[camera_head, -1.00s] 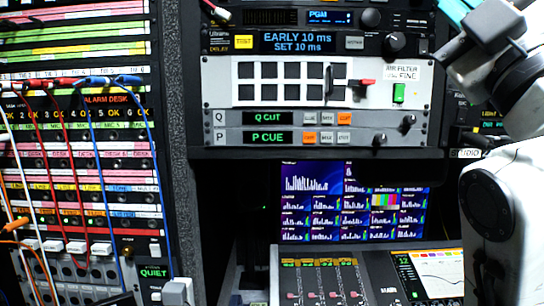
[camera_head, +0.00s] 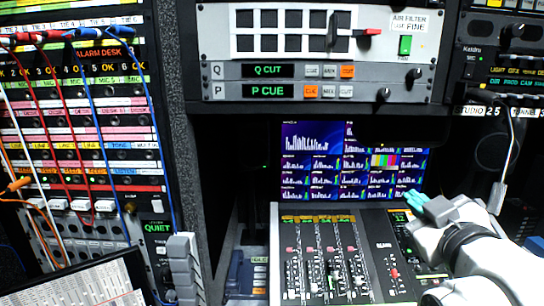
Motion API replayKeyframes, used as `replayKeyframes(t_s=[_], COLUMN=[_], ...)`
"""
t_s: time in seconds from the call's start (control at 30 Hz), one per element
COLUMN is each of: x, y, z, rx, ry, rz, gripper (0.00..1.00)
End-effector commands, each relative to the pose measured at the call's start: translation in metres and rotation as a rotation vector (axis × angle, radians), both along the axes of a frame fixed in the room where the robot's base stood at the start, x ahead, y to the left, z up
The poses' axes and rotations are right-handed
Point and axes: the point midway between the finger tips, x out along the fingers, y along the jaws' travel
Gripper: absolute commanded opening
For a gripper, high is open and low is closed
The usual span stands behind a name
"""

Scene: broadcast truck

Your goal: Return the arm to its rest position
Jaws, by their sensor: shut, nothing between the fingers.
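My gripper (camera_head: 414,197) is at the lower right in the head view, at the end of my white and grey arm. Its teal fingertips point up and to the left and are together, with nothing held. It appears in front of the right part of the audio console (camera_head: 372,240) and just below the lower right corner of the monitor (camera_head: 305,175). The arm reaches in from the bottom right corner and hides the console's right side. How far the fingertips are from the console surface cannot be told.
A patch bay (camera_head: 90,110) with red, blue, white and orange cables stands left. A cable with a grey plug (camera_head: 497,198) hangs close by the arm. A printed sheet (camera_head: 80,285) lies lower left.

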Motion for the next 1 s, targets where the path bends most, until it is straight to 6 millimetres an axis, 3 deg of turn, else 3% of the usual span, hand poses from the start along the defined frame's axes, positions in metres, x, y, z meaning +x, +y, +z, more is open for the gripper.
replayKeyframes(t_s=[0.03,0.27,0.4,0.47,0.6,0.8,0.9,1.0], x=[-0.006,-0.057,-0.109,-0.135,-0.206,-0.304,-0.334,-0.351], y=[-0.001,-0.01,-0.013,-0.015,-0.019,-0.026,-0.028,-0.029], z=[-0.039,-0.19,-0.272,-0.303,-0.368,-0.426,-0.438,-0.444], rx=[0.036,0.192,0.273,0.304,0.367,0.422,0.434,0.439], ry=[0.087,0.459,0.684,0.78,1.003,1.259,1.336,1.375], rz=[-0.007,-0.075,-0.137,-0.17,-0.26,-0.394,-0.439,-0.465], gripper=[0.0,0.0,0.0,0.0,0.0,0.0,0.0,0.0])
